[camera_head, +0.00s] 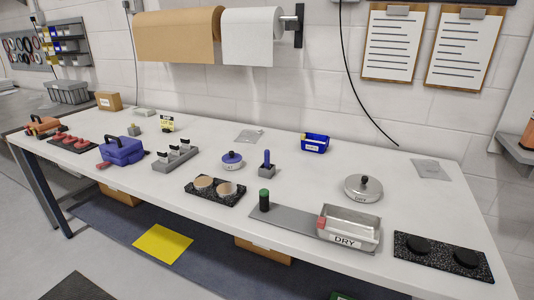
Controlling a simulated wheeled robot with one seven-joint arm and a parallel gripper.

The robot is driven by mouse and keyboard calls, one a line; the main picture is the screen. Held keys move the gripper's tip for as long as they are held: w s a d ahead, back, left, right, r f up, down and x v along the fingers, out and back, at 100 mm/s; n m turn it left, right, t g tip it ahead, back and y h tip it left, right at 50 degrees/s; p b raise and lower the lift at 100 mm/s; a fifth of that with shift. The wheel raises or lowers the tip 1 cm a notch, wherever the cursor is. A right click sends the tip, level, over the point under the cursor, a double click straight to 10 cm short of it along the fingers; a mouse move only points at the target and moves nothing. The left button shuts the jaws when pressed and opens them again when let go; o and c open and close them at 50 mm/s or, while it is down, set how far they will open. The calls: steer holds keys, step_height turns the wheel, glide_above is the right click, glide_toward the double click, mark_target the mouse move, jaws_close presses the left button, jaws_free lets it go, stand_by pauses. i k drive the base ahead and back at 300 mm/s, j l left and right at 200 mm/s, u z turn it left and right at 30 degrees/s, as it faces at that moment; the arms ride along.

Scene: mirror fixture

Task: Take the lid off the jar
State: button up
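Two round lidded things stand on the white workbench (300,180). One is a small low pale jar with a blue lid (232,157) and a knob, at the middle of the bench; the lid sits on it. I cannot tell for sure which one the task calls the jar. My gripper is not in view.
In front are a black speckled block with two round discs (215,190), a grey plate with a dark green-topped cylinder (264,200), and a metal tray (348,241) marked DRY. A blue peg on a grey block (267,166) stands right beside the blue-lidded jar.

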mark_target(231, 158)
steer(key=i+j+z, duration=0.3)
steer(key=j+z, duration=0.15)
steer(key=j, duration=0.15)
steer(key=i+j+z, duration=0.2)
steer(key=j, duration=0.15)
steer(key=i+j+z, duration=0.1)
steer(key=j, duration=0.45)
steer(key=i+j, duration=0.15)
steer(key=j, duration=0.35)
steer(key=i+j+z, duration=0.15)
steer(key=j, duration=0.4)
steer(key=i+j, duration=0.1)
steer(key=j, duration=0.45)
steer(key=j+z, duration=0.15)
steer(key=j, duration=0.4)
steer(key=i, duration=0.05)
